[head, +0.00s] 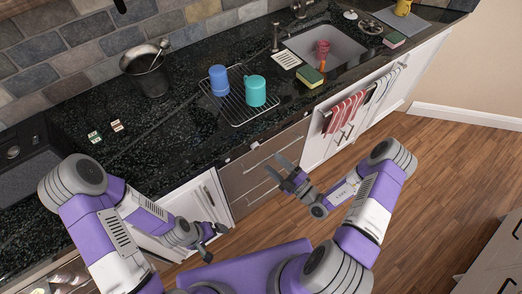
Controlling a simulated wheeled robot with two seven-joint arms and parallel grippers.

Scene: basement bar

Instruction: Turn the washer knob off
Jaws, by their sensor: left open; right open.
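I cannot make out a washer or a washer knob for certain. A dark appliance (25,148) with a small round part (13,152) on its face stands at the far left; I cannot tell what it is. My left gripper (213,240) is open and empty, low in front of the white cabinet below the counter. My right gripper (284,172) is open and empty, in front of the brown drawer fronts (245,178). Neither gripper holds anything.
The dark counter (180,140) carries a metal pot (149,80), a wire rack with a blue cup (218,80) and a teal cup (256,90), and a sponge (310,77). Towels (345,112) hang below the sink (335,50).

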